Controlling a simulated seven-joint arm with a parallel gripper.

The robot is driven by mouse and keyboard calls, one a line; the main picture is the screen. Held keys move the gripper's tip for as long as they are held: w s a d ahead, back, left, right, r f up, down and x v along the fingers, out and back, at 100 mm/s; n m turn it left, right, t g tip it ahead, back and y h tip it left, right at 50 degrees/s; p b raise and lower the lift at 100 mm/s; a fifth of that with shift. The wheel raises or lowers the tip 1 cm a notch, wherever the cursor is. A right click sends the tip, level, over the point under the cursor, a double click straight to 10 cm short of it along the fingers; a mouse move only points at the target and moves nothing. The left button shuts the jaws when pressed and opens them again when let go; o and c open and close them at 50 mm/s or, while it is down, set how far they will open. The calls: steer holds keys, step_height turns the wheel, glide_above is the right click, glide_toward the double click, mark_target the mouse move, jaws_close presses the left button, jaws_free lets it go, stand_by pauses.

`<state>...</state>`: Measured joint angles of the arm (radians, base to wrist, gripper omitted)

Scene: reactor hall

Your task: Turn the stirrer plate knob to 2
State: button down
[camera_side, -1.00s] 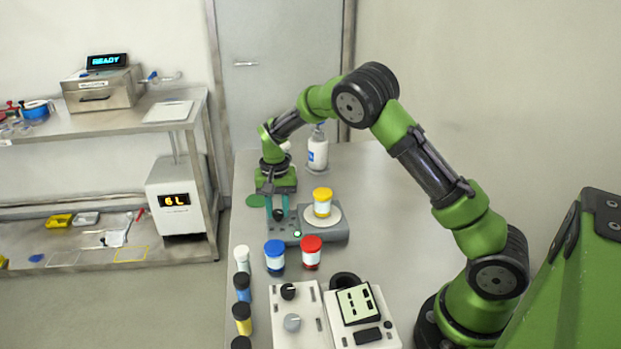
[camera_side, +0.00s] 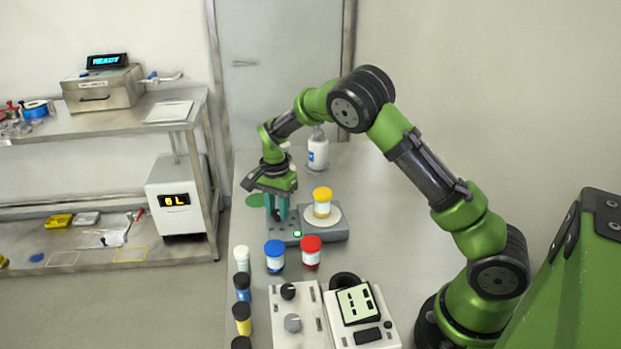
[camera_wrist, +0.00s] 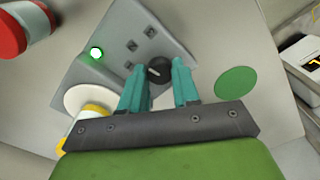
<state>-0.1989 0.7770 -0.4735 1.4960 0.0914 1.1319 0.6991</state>
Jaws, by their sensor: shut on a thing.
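The stirrer plate (camera_side: 330,236) is a grey unit on the bench with a round white top and a lit green light. A yellow-lidded jar (camera_side: 322,203) stands on its round top. The black knob (camera_wrist: 158,70) with a pale pointer line is at one end of the panel in the wrist view. My gripper (camera_side: 277,218) points down over that end, with its teal fingers on either side of the knob. In the wrist view my gripper (camera_wrist: 159,84) is shut on the knob. The number the pointer faces is too small to read.
A blue-lidded jar (camera_side: 275,256) and a red-lidded jar (camera_side: 311,250) stand just in front of the plate. A green disc (camera_wrist: 237,81) lies flat beside the knob end. A white bottle (camera_side: 318,152) stands behind. Control boxes (camera_side: 299,325) occupy the front.

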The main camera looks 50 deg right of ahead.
mark_target(278, 212)
steer(key=shift+r, duration=0.1)
steer(key=c, duration=0.8)
jaws_free()
step_height(278, 212, up, 17)
steer(key=shift+f, duration=0.1)
